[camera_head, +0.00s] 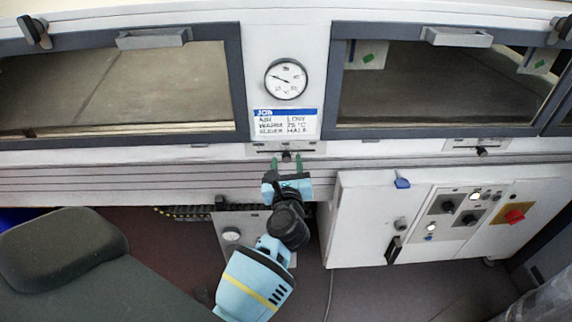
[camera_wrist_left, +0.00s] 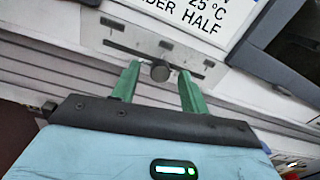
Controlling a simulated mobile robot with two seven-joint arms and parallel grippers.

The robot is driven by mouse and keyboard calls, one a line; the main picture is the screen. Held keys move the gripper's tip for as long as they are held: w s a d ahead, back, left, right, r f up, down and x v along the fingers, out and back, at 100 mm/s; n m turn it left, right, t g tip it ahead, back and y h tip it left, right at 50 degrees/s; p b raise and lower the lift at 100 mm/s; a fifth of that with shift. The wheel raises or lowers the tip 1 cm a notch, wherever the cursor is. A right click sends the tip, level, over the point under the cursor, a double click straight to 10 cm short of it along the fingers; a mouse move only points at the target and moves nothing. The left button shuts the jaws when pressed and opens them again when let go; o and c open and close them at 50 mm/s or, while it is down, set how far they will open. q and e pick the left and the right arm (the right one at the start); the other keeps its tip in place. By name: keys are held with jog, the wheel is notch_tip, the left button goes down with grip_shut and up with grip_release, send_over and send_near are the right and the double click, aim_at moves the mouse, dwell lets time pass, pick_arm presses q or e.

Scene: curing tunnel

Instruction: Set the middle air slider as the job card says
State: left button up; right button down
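The middle air slider's dark round knob (camera_head: 287,156) sits on a pale slotted plate below the job card (camera_head: 285,123), near the middle of the slot. In the left wrist view the knob (camera_wrist_left: 160,70) is close to the middle one of the plate's dark marks. The card's last line reads slider half. My left gripper (camera_head: 287,165) reaches up from below with green fingers apart. In the left wrist view the fingers (camera_wrist_left: 160,88) stand on either side of the knob, with gaps showing. My right gripper is not in view.
A round gauge (camera_head: 286,79) is above the card, between two windowed doors with handles. Another slider knob (camera_head: 481,151) is at the right. Below it, a white control cabinet (camera_head: 362,222) carries knobs and a red switch (camera_head: 515,216). A ribbed ledge runs under the sliders.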

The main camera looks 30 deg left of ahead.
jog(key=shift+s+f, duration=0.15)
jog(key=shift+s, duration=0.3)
